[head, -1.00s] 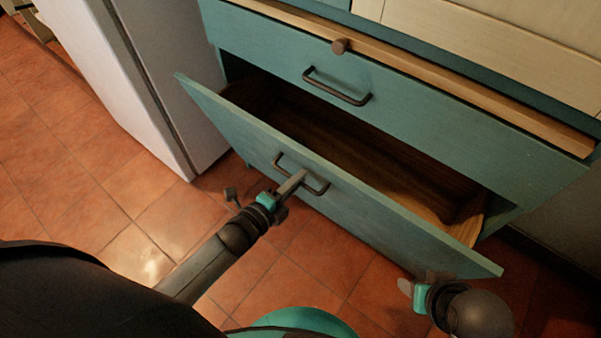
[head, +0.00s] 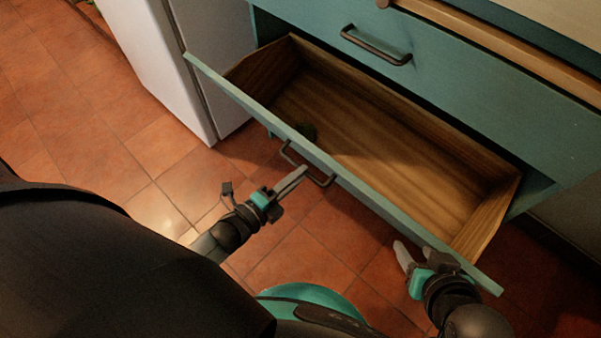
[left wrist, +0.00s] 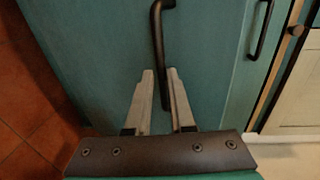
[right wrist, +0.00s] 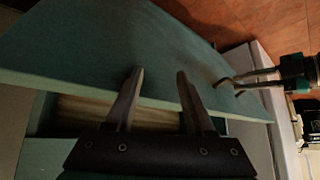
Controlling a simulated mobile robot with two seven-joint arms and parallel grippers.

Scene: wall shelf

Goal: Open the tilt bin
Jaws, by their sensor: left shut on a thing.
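The tilt bin is the lower teal front (head: 236,105), tipped outward with its wooden inside (head: 400,145) showing wide open. Its dark bar handle (head: 322,182) is on the outer face. My left gripper (head: 302,172) is shut on this handle; in the left wrist view the fingers stand either side of the handle bar (left wrist: 158,50). My right gripper (head: 412,250) is open, close to the right end of the bin front. In the right wrist view its fingers (right wrist: 160,82) are spread, with the teal front panel (right wrist: 90,50) beyond them.
A closed teal drawer with a dark handle (head: 376,46) sits above the bin. A white appliance (head: 150,60) stands left of the cabinet. The tiled floor (head: 90,120) at left is clear.

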